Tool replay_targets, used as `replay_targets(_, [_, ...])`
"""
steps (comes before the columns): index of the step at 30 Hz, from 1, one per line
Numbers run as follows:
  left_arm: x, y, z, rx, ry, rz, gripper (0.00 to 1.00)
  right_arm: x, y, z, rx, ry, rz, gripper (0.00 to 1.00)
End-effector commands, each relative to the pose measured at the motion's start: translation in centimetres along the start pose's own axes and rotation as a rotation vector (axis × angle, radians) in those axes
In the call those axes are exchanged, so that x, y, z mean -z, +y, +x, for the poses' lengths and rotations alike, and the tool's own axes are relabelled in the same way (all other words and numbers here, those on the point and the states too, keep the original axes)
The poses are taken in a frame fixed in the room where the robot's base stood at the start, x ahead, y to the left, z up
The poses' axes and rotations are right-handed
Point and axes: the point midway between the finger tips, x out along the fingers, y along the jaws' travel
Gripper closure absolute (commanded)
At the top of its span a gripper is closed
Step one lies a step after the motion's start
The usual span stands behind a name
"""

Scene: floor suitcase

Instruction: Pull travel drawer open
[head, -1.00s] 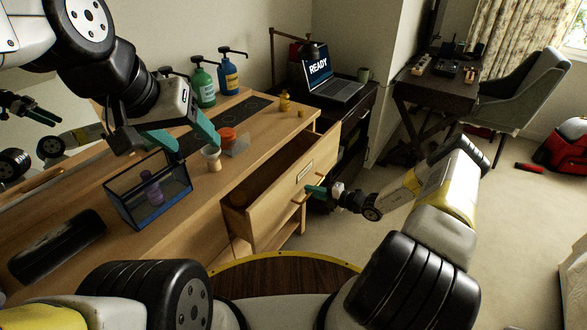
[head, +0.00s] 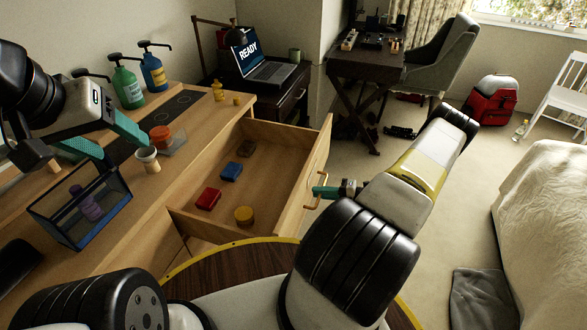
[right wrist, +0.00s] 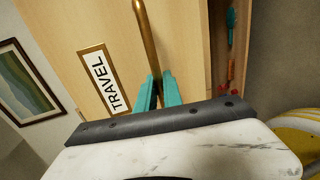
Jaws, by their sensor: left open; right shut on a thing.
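The travel drawer (head: 212,219) of the wooden dresser stands pulled well out in the head view. My left gripper (head: 108,135) is open and empty above the dresser top, near a small cup (head: 148,158).
On the dresser top stand a mesh bin (head: 80,208) with a purple bottle, pump bottles (head: 127,85) and an orange-lidded container (head: 162,137). A bed (head: 545,225) is at the right. Carpet (head: 430,165) lies open beyond the drawer.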

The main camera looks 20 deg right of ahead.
Motion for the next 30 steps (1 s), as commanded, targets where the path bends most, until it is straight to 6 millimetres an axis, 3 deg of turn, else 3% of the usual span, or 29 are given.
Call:
replay_targets(6, [0.0, 0.0, 0.0, 0.0, 0.0, 0.0, 0.38, -0.1, -0.4, -1.5, 0.003, -0.002, -0.001, 1.0])
replay_targets(18, [0.0, 0.0, 0.0, 0.0, 0.0, 0.0, 0.38, -0.1, -0.4, -1.7, 0.003, -0.002, -0.001, 1.0])
replay_targets(19, [0.0, 0.0, 0.0, 0.0, 0.0, 0.0, 0.38, -0.1, -0.4, -1.7, 0.003, -0.002, -0.001, 0.85])
replay_targets(22, [0.0, 0.0, 0.0, 0.0, 0.0, 0.0, 0.38, -0.1, -0.4, -1.6, 0.002, -0.002, -0.001, 0.68])
replay_targets(30, [0.0, 0.0, 0.0, 0.0, 0.0, 0.0, 0.38, 0.0, -0.3, -1.6, 0.001, -0.001, -0.001, 0.68])
